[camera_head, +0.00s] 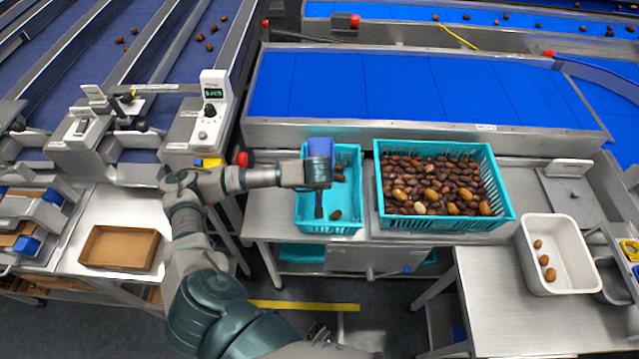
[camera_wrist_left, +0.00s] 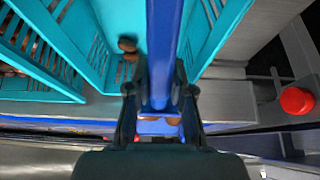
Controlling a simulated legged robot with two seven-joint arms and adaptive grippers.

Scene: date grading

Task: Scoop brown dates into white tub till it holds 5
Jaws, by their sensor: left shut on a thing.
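My left gripper (camera_head: 318,190) is over the small teal crate (camera_head: 345,229), shut on a blue scoop (camera_head: 320,147). In the left wrist view the scoop's long blue handle (camera_wrist_left: 165,45) runs between the fingers, and brownish shapes show by its blue lower end, too little to tell whether they are dates in it. A few brown dates (camera_head: 336,214) lie in the small crate. The large teal crate (camera_head: 445,222) beside it is full of brown dates (camera_head: 440,180), some lighter. The white tub (camera_head: 567,225) at the right holds three brown dates (camera_head: 543,260). My right gripper is not in view.
A blue conveyor (camera_head: 400,90) with a metal edge runs behind the crates. A scale-like plate (camera_head: 575,200) lies behind the tub. A brown tray (camera_head: 120,247) sits at the left. The metal table left of the tub is clear. A red button (camera_wrist_left: 297,101) shows in the wrist view.

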